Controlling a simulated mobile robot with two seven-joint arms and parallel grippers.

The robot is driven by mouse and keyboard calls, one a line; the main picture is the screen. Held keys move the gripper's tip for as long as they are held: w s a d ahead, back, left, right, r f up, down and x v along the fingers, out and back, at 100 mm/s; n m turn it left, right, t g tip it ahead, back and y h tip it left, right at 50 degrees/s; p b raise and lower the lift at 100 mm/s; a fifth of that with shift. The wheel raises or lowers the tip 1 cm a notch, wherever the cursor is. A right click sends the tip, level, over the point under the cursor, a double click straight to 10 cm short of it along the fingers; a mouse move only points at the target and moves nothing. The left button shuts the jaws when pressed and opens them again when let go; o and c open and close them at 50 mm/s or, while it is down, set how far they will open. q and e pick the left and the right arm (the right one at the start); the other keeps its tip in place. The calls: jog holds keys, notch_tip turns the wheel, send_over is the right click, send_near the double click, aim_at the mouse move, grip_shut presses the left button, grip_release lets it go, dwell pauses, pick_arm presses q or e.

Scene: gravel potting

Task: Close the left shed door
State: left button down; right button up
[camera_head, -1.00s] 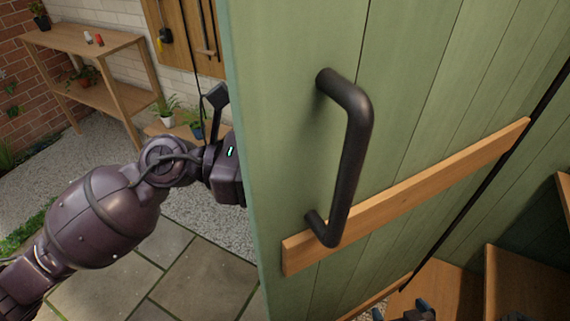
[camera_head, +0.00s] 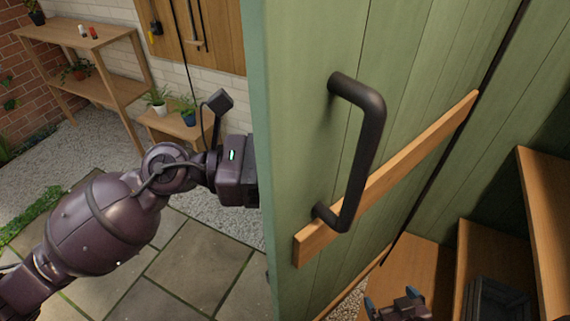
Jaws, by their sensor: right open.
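The green plank shed door (camera_head: 300,110) stands open across the middle of the view. It has a black bar handle (camera_head: 370,150) and a wooden cross-batten (camera_head: 420,150) on the side facing me. My left arm comes in from the left, and its wrist meets the door's left edge. The left gripper itself is hidden behind the door. My right gripper (camera_head: 398,300) is at the bottom edge, right of the door, open and apart from the handle. Only its fingertips and part of its body show.
Wooden shelves (camera_head: 545,215) and a dark crate (camera_head: 495,300) are at the right, inside the shed. A wooden potting bench (camera_head: 75,40) stands at the far left. A low stand with potted plants (camera_head: 185,125) is by the wall. Paving at lower left is clear.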

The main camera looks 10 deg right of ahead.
pick_arm(q)
jog(key=shift+s+d+r, duration=0.1)
jog(key=shift+s+d, duration=0.15)
jog(key=shift+s, duration=0.15)
pick_arm(e)
jog(key=shift+s+d, duration=0.1)
jog(key=shift+s, duration=0.25)
jog(key=shift+w, duration=0.1)
pick_arm(q)
jog(key=c, duration=1.3)
grip_release()
jog(key=shift+c, duration=0.2)
pick_arm(e)
jog(key=shift+w+r, duration=0.3)
jog(key=shift+w, duration=0.05)
jog(key=shift+s, duration=0.1)
